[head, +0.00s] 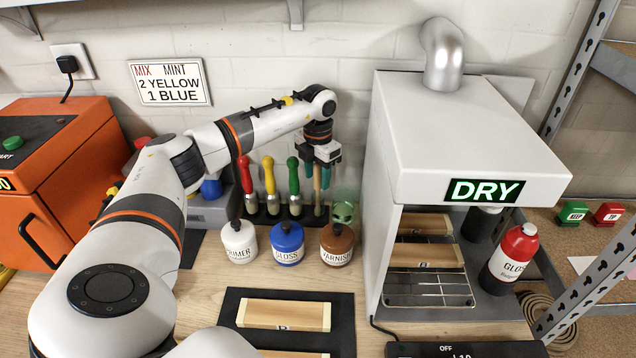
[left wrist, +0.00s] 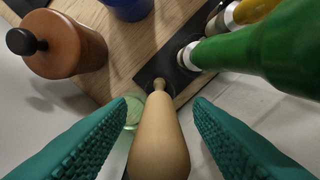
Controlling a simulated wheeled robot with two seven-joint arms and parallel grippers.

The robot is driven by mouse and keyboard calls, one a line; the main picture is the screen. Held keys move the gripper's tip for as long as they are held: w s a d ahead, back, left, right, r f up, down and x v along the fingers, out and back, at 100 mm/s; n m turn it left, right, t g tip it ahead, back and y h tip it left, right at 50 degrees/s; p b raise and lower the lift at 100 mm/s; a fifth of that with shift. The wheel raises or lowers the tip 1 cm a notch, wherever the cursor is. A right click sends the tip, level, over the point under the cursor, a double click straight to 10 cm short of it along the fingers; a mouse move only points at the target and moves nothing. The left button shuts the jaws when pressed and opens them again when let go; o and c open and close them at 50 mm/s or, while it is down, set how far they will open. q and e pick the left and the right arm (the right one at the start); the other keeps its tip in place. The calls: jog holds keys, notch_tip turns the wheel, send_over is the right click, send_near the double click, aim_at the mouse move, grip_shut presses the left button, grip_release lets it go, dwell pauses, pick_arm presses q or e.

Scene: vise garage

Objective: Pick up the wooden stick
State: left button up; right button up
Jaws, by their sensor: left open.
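The wooden stick (head: 317,187) stands upright at the right part of the dark rack against the back wall. In the left wrist view its pale, rounded handle (left wrist: 158,145) points toward the camera, with a thin neck and small knob at the far end. My left gripper (head: 319,178) is over the stick, fingers pointing down. Its teal fingers are open on both sides of the handle, with a visible gap at each side. The stick's upper end is partly hidden by the fingers in the head view. My right gripper is not in view.
Red (head: 245,176), yellow (head: 269,176) and green (head: 293,177) handled brushes stand left of the stick. Primer (head: 239,243), gloss (head: 287,245) and varnish (head: 337,246) jars stand in front.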

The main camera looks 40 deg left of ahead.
pick_arm(q)
jog(key=shift+f, duration=0.95)
jog(key=shift+c, duration=0.4)
grip_shut()
jog(key=shift+r, duration=0.1)
